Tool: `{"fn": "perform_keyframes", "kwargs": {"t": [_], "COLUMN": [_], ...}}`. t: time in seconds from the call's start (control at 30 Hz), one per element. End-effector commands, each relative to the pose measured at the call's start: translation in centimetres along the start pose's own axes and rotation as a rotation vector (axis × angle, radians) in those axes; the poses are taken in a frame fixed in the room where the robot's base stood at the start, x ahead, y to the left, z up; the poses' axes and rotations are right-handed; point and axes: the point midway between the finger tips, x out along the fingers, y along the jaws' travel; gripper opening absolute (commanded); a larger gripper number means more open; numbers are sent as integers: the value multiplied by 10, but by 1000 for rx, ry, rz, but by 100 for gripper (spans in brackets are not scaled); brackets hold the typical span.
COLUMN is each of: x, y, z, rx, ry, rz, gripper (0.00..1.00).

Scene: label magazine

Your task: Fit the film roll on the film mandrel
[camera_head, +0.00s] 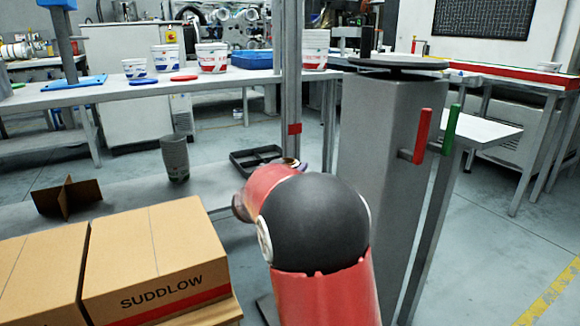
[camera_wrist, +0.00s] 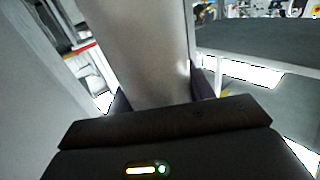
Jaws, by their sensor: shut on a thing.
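In the wrist view, a smooth pale grey, rounded body (camera_wrist: 150,50), which looks like the film roll, stands between the dark purple fingers of my gripper (camera_wrist: 162,98). My gripper is shut on it; its upper end runs out of the frame. In the head view my red arm and its black joint hide most of the gripper and the roll. A red upright bar (camera_head: 422,133) and a green upright bar (camera_head: 451,128) stand side by side at the grey pedestal (camera_head: 375,140). I cannot tell which part is the film mandrel.
Cartons marked SUDDLOW (camera_head: 155,255) stand at the front left. A black tray (camera_head: 256,158), a stack of grey cups (camera_head: 175,158) and a cardboard divider (camera_head: 67,197) are on the low table. A grey post (camera_head: 290,90) rises behind my arm. The floor at right is clear.

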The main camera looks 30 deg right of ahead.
Motion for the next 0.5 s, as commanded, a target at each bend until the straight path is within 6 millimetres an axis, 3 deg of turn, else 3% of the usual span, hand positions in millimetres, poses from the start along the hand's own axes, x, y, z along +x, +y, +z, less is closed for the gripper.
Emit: {"fn": "perform_keyframes", "kwargs": {"t": [0.5], "x": [0], "y": [0], "z": [13], "rx": [0], "ry": [2], "rz": [0], "gripper": [2]}}
